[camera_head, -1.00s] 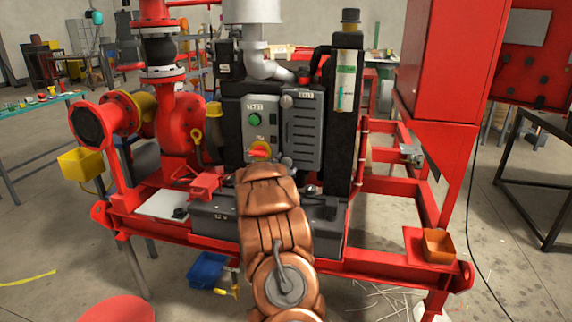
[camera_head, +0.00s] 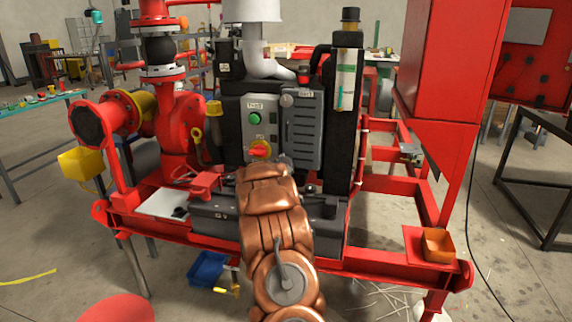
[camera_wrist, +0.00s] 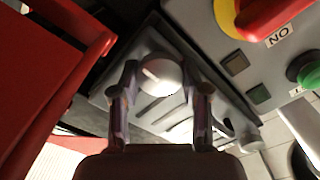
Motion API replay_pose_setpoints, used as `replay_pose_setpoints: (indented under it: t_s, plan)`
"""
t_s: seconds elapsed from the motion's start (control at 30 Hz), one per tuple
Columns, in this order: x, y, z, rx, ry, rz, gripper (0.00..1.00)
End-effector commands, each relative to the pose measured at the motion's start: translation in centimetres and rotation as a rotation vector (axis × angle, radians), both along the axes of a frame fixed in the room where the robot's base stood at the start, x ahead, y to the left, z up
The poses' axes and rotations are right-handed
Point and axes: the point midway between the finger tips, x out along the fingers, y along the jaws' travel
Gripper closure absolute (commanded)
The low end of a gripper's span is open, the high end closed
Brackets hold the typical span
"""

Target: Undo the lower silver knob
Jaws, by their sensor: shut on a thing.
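The lower silver knob (camera_wrist: 160,75) is a round, pale knob with a light line across its face. In the wrist view it sits between the two fingers of my gripper (camera_wrist: 159,84), which are shut on its sides. It is at the lower end of a grey slatted cover (camera_head: 303,135). The upper silver knob (camera_head: 287,101) is at the cover's top left; a silver knob also shows at the cover's far end in the wrist view (camera_wrist: 250,143). In the head view my copper arm hides most of my gripper and the lower knob.
A grey control box left of the cover carries a green button (camera_head: 254,118) and a red-yellow rotary switch (camera_head: 260,150). The switch is close by at the wrist view's upper right. A red part (camera_wrist: 55,75) fills that view's left side. A dark block (camera_head: 213,218) lies below.

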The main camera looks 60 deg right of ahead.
Motion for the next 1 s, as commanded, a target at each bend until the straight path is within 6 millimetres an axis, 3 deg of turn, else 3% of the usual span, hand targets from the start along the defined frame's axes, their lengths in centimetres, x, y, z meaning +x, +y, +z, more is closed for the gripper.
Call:
replay_pose_setpoints:
  t_s: [0.47,1.0]
  plan:
    - [0.0,0.0,-0.6,0.036,-0.096,0.000,0.89]
    - [0.0,0.0,-0.9,0.185,-0.496,0.000,0.89]
